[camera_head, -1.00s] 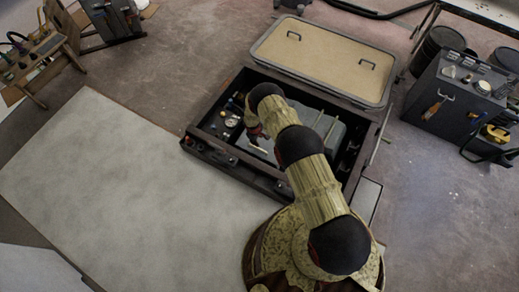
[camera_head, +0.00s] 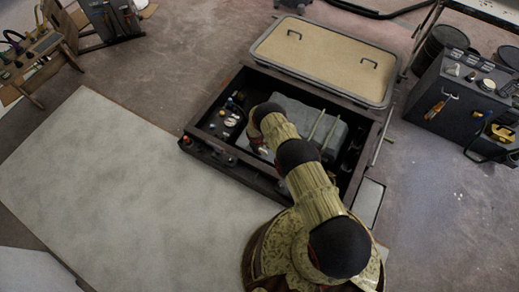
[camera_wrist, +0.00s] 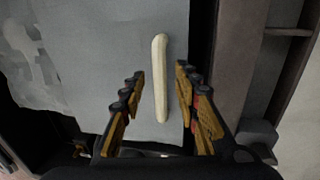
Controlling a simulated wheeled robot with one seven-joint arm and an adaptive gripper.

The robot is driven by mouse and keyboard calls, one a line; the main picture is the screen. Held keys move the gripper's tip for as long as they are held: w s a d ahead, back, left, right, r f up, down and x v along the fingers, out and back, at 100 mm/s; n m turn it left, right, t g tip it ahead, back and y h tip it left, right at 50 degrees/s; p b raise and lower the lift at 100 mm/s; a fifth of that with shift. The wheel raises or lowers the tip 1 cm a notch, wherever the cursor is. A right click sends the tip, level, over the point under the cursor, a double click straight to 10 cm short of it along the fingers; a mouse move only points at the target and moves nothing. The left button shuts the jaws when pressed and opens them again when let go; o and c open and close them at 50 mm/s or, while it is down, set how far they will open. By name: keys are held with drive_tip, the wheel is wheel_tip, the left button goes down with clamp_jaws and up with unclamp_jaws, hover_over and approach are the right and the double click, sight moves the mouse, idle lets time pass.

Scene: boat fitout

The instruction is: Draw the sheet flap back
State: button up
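A grey sheet (camera_head: 288,106) lies over something inside a dark open box, with two pale rods (camera_head: 330,134) across its right part. In the wrist view the grey sheet (camera_wrist: 125,45) spreads below my gripper, its right edge beside a dark gap. A pale rounded batten (camera_wrist: 160,85) lies lengthwise on the sheet near that edge. My gripper (camera_wrist: 160,72) is open, with one finger on each side of the batten and a visible gap at both sides. In the head view my arm hides most of the gripper and the sheet's near left part.
The box's dark rim (camera_head: 222,163) surrounds the sheet, with small fittings (camera_head: 228,120) at its left. A tan lid panel with two handles (camera_head: 325,57) lies behind. A pale flat surface (camera_head: 110,180) fills the left. A dark tool cabinet (camera_head: 440,100) stands right.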

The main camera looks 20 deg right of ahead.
drive_tip(key=shift+c, duration=0.2)
drive_tip(key=c, duration=0.7)
clamp_jaws()
